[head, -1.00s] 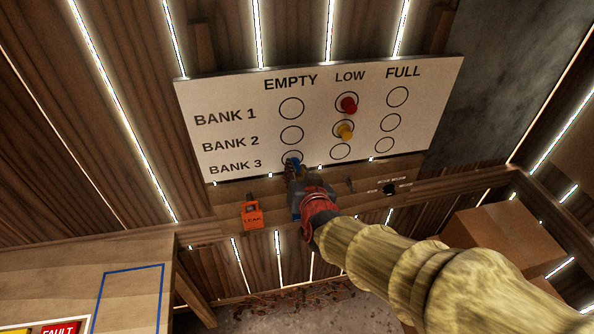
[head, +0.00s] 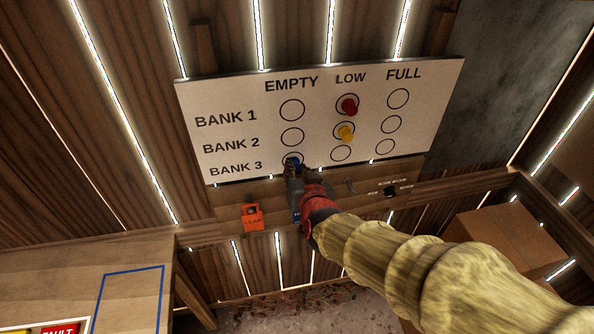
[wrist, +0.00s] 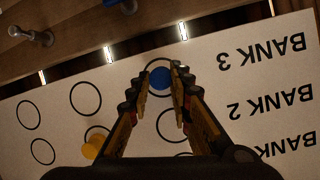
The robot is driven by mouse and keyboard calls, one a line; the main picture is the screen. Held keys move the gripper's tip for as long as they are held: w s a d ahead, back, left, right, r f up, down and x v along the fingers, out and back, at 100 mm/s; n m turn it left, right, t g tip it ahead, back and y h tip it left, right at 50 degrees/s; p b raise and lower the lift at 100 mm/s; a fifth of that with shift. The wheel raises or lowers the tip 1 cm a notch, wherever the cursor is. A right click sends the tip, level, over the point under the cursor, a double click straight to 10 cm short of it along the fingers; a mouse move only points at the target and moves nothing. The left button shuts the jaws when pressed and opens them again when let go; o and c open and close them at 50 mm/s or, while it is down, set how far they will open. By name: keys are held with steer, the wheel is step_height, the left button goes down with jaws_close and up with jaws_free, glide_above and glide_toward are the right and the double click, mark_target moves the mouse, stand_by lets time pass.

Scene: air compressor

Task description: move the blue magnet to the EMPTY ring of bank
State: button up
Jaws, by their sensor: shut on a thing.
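The blue magnet (head: 291,161) is at the EMPTY ring of Bank 3 on the white board (head: 440,100). In the wrist view the blue magnet (wrist: 159,80) lies inside that ring, between the fingertips. My gripper (head: 293,167) is shut on it; it also shows in the wrist view (wrist: 160,84). The fingers hide part of the ring in the head view. I cannot tell whether the magnet touches the board. The EMPTY rings of Bank 1 (head: 292,110) and Bank 2 (head: 292,137) hold nothing.
A red magnet (head: 349,106) is in Bank 1's LOW ring and a yellow magnet (head: 346,133) in Bank 2's. Below the board are an orange tag (head: 252,217) and a dark knob (head: 390,192). A cardboard box (head: 505,240) stands at right.

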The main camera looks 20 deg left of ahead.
stand_by(0.4)
steer(key=o, duration=1)
steer(key=v, duration=1.2)
steer(key=s+d+f+n+g+h, duration=0.1)
steer(key=s+d+f+g, duration=0.15)
steer(key=s+f, duration=0.2)
steer(key=s+d+f+n+g, duration=0.1)
steer(key=s+f+g, duration=0.3)
steer(key=s, duration=0.2)
steer(key=s+d+r+m+h, duration=0.1)
steer(key=d+r+m+h, duration=0.1)
steer(key=d, duration=0.8)
steer(key=d+r+m+h, duration=0.2)
steer(key=d, duration=0.9)
steer(key=s+d+r+m+h, duration=0.1)
steer(key=d+r+m+h, duration=0.1)
steer(key=d, duration=0.8)
steer(key=shift+s+d+r+t+h, duration=0.2)
steer(key=shift+s+r+t+h, duration=0.15)
steer(key=shift+s+r+h, duration=0.1)
